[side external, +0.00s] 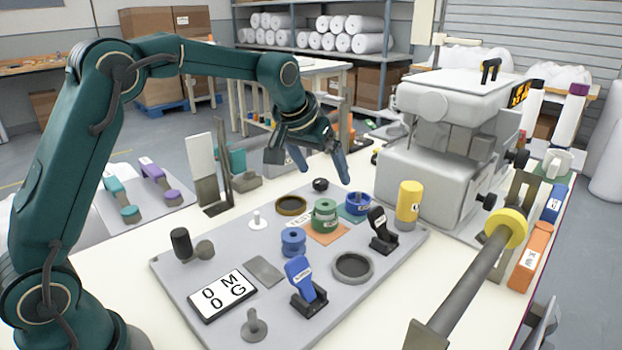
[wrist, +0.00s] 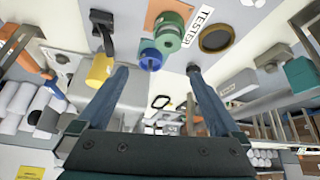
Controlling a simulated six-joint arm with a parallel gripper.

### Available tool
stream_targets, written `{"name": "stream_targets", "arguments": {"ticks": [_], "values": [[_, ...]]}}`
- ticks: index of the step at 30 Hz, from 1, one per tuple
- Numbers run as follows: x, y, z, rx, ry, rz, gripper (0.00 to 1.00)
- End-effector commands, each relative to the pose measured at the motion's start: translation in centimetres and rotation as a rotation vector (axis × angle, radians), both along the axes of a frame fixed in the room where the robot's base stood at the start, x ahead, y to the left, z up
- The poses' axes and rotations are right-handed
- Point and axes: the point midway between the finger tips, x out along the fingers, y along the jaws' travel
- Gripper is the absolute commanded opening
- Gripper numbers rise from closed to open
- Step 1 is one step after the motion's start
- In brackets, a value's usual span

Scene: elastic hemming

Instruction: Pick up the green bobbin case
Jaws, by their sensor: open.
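The green bobbin case (side external: 325,215) is a short round piece standing upright on an orange square of the grey board in the side view. It also shows near the top of the wrist view (wrist: 168,32), beyond my fingertips. My gripper (side external: 308,166) is above and behind it in the side view, apart from it. The two blue fingers are spread with nothing between them. In the wrist view my gripper (wrist: 157,71) shows both fingers pointing toward the board, and a blue round piece (wrist: 150,58) appears close to the green case.
Around the green case stand a blue bobbin (side external: 293,241), a brown ring (side external: 291,206), a black clamp (side external: 382,232) and a yellow cylinder (side external: 408,201). A white sewing machine (side external: 450,130) rises behind right.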

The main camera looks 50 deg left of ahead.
Motion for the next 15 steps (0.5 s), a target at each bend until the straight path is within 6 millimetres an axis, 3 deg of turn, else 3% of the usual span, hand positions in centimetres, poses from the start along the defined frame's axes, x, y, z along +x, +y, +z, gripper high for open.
{"name": "stream_targets", "arguments": {"ticks": [1,6,15], "values": [[0.7,0.4,-1.8,-0.002,0.027,0.008,1.0],[1.2,1.0,-5.8,-0.008,0.098,0.02,1.0],[1.4,1.5,-9.1,-0.013,0.139,0.026,1.0]]}}
